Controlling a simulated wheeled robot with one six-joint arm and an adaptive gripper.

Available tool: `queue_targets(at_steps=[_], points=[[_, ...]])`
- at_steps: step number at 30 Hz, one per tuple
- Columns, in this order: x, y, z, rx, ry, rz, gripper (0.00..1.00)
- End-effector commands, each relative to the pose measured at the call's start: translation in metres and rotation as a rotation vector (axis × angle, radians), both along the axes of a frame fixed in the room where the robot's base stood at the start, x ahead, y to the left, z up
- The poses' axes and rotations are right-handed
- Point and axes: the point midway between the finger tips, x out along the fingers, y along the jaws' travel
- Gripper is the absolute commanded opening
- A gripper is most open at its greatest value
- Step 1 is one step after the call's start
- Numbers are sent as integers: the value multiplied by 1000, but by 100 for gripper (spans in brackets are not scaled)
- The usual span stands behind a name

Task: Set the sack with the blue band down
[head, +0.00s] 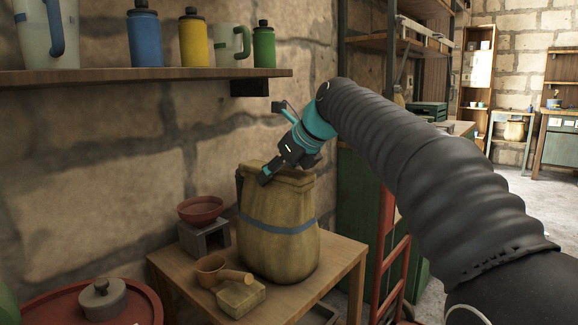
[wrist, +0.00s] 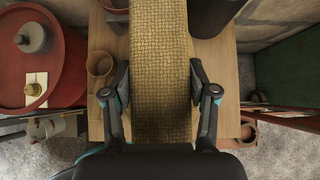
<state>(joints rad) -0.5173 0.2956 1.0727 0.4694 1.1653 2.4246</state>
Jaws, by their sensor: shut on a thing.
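The tan sack with the blue band (head: 279,248) is upright over the small wooden table (head: 336,262). Its base appears at the tabletop, but I cannot tell whether it touches or hangs just above. My gripper (head: 279,168) is at the sack's top and shut on it. In the wrist view, the woven sack (wrist: 160,62) fills the space between the two fingers of my gripper (wrist: 160,84). The table (wrist: 226,65) shows on both sides of the sack there. The blue band is not visible in the wrist view.
Left of the sack are a red bowl (head: 200,209) on a grey block (head: 204,239), a brown handled pot (head: 211,268) and a yellowish block (head: 241,298). A red drum (head: 60,305) stands front left. A shelf (head: 150,77) with bottles is above. A red frame (head: 388,250) stands right.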

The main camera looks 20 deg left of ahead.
Motion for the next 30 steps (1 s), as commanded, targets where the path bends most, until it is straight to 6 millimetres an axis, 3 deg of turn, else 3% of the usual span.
queue_targets(at_steps=[4,5,8,20,30], points=[[-1,0,3,8,-8,-1,0],[0,0,-3,0,0,0,60],[0,0,-3,0,0,0,83],[0,0,2,0,0,0,83],[-14,-39,41,1,-2,-3,83]])
